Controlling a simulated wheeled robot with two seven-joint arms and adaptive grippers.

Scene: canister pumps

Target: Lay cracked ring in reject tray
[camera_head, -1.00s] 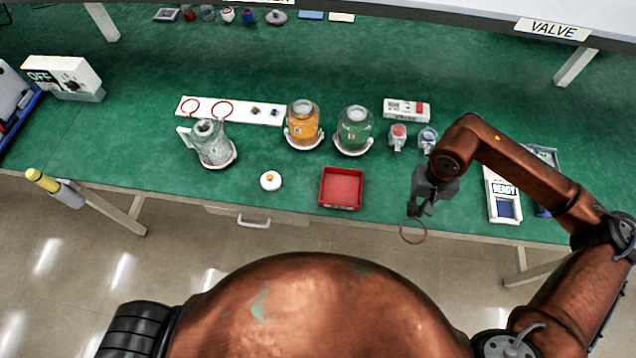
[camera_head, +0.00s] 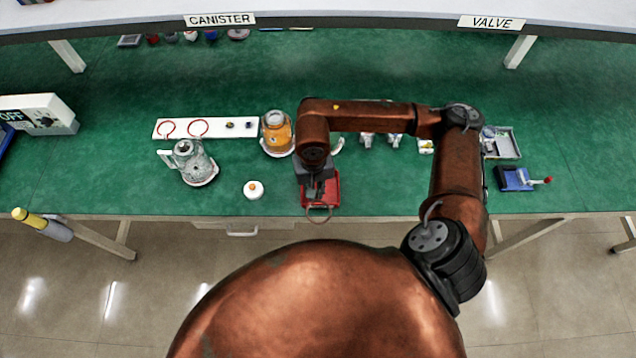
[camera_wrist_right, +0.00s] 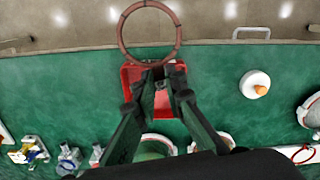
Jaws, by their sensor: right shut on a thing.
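My right gripper (camera_head: 317,200) is shut on a thin reddish-brown ring (camera_head: 319,221), held by its edge. In the right wrist view the fingertips (camera_wrist_right: 157,70) pinch the ring (camera_wrist_right: 119,32), which sticks out beyond them. No crack can be made out. The red reject tray (camera_head: 334,190) is on the green bench near its front edge, partly hidden by my gripper. In the right wrist view the tray (camera_wrist_right: 130,78) lies behind the fingers. The ring is above the tray's front side and reaches past the bench edge. My left gripper is not in view.
A white round piece with an orange top (camera_head: 253,190) stands left of the tray. A clear jug (camera_head: 190,163) and an amber canister (camera_head: 277,134) stand behind. Two red rings lie on a white strip (camera_head: 217,127). My right arm hides part of the bench.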

